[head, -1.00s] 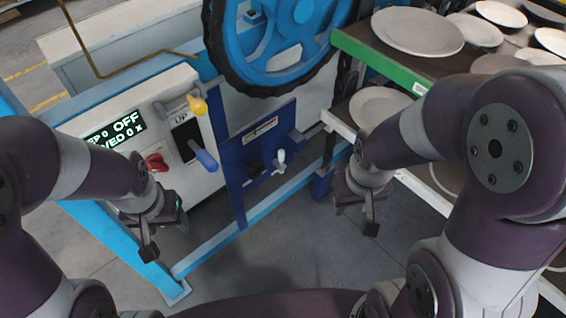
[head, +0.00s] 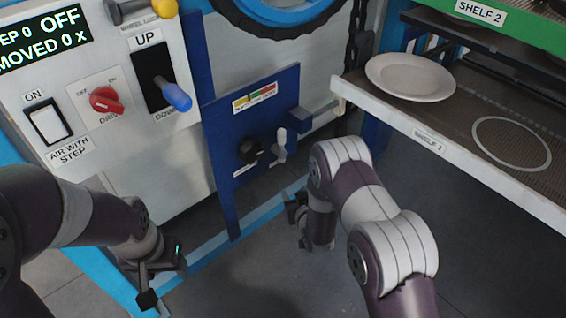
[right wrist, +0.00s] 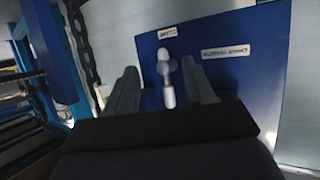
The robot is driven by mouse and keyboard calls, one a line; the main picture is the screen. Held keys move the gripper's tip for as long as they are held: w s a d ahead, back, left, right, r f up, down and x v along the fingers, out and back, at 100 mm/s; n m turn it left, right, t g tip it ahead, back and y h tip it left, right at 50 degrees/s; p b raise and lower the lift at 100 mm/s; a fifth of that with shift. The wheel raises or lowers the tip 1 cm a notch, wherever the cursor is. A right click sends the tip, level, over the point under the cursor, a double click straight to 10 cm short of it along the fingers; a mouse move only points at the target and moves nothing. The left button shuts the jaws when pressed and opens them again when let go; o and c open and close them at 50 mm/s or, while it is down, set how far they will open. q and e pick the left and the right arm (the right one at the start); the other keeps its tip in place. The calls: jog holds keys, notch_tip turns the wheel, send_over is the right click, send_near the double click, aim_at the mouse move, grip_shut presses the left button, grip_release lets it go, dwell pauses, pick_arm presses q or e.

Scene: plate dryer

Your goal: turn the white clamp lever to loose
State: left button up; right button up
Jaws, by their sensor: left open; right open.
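The white clamp lever (head: 280,142) stands on the dark blue panel (head: 225,150), to the right of a black knob (head: 249,150). In the right wrist view the white lever (right wrist: 165,78) shows ahead, between the two spread fingers, with the blue panel behind it. My right gripper (head: 298,218) is open and empty, in front of and below the panel in the head view. It also shows in the right wrist view (right wrist: 165,95). My left gripper (head: 158,280) is open and empty, low in front of the white control box. I cannot tell the exact gap between right fingers and lever.
The white control box (head: 130,190) carries a red switch (head: 106,100), a blue-handled lever (head: 176,96) and a white rocker switch (head: 48,124). A shelf (head: 450,160) with a white plate (head: 410,77) juts out at right. A black chain (head: 358,35) hangs beside the panel.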

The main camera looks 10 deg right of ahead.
aim_at(282, 137)
jog(key=w+r+t, duration=0.3)
jog(key=r+t, duration=0.1)
jog(key=r, duration=0.5)
jog(key=shift+y, duration=0.3)
jog(key=w+b, duration=0.1)
jog(key=w, duration=0.3)
jog(key=w+a+b, duration=0.1)
jog(key=w, duration=0.2)
jog(key=w+b, duration=0.1)
jog(key=w, duration=0.3)
jog(key=shift+w+a+f+b, duration=0.15)
jog(key=shift+w+a+b, duration=0.15)
jog(key=shift+w+a, duration=0.1)
jog(key=shift+w, duration=0.25)
pick_arm(q)
notch_tip(282, 137, down, 3)
jog(key=shift+r, duration=0.1)
pick_arm(e)
grip_shut()
